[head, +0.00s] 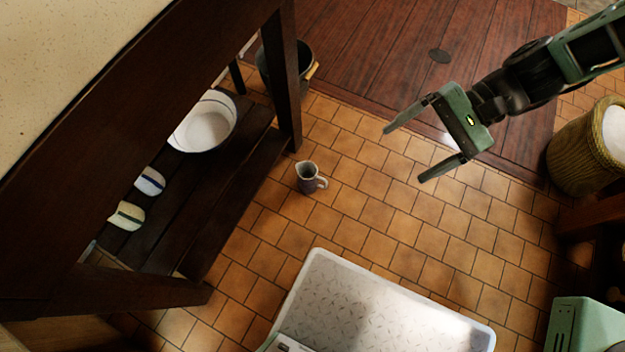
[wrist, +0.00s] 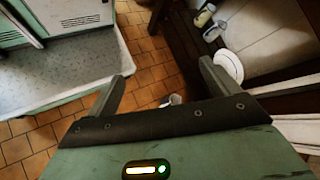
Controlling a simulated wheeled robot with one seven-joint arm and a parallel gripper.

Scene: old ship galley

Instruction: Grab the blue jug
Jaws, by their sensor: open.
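The blue jug (head: 307,178) looks grey-blue and small. It stands upright on the tiled floor, just right of the wooden table's low shelf, with its handle toward the right in the head view. My gripper (head: 404,156) is open and empty, above the floor to the right of the jug and apart from it. In the wrist view, the jug (wrist: 172,100) shows just beyond my gripper (wrist: 160,72), with its lower part hidden behind the gripper body.
A dark table (head: 125,110) with a low shelf (head: 205,205) stands at left. The shelf holds a white basin (head: 204,127) and two striped bowls. A bucket (head: 300,62) stands behind the table leg. A wicker basket (head: 578,150) stands at right. The tiles around the jug are clear.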

